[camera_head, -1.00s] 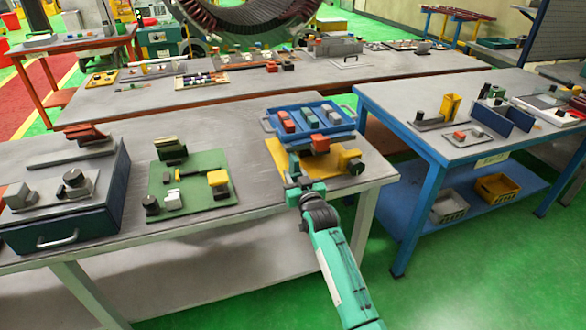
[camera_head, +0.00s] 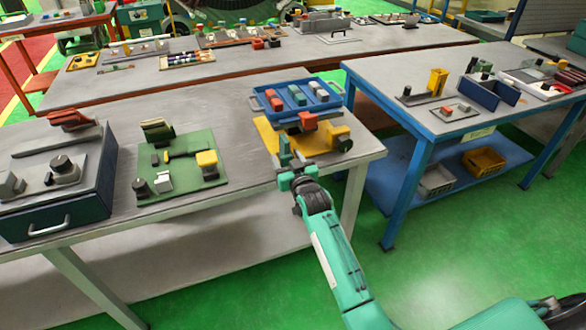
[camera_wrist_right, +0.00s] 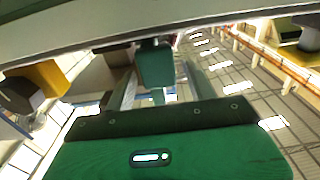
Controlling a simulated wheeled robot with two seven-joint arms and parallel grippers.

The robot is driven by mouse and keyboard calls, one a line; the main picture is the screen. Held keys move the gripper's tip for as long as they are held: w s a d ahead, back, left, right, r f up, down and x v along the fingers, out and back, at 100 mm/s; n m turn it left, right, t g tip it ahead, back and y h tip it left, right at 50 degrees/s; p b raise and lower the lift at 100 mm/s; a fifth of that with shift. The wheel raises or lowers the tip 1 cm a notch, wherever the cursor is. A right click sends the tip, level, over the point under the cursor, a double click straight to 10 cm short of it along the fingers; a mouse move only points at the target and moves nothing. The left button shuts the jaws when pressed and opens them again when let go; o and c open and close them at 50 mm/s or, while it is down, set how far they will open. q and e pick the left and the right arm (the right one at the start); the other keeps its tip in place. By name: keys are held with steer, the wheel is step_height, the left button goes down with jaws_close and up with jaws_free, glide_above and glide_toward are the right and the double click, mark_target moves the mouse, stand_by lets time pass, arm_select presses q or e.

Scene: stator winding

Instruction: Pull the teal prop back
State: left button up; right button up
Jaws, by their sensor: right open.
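My right gripper (camera_head: 288,162) is at the front edge of the left workbench, by the yellow plate (camera_head: 264,136). In the right wrist view, its two grey fingers are apart, and a teal block (camera_wrist_right: 155,66) shows between and beyond them. I take this block for the teal prop; I cannot tell whether a finger touches it. In the head view, the prop cannot be told clearly from my teal gripper. A red block (camera_head: 308,121) and a yellow block with a dark knob (camera_head: 338,138) are just beyond the gripper. My left gripper is not in view.
A blue tray (camera_head: 259,104) with several coloured blocks stands behind the yellow plate. A green board with parts (camera_head: 188,150) and a dark blue drawer box (camera_head: 80,212) are to the left. A blue-framed table (camera_head: 425,128) stands right across a gap.

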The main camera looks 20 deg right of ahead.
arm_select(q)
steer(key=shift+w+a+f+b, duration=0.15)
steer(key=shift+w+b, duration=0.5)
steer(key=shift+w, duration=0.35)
arm_select(e)
steer(key=s, duration=1.3)
steer(key=shift+s+d, duration=0.25)
steer(key=shift+s, duration=0.05)
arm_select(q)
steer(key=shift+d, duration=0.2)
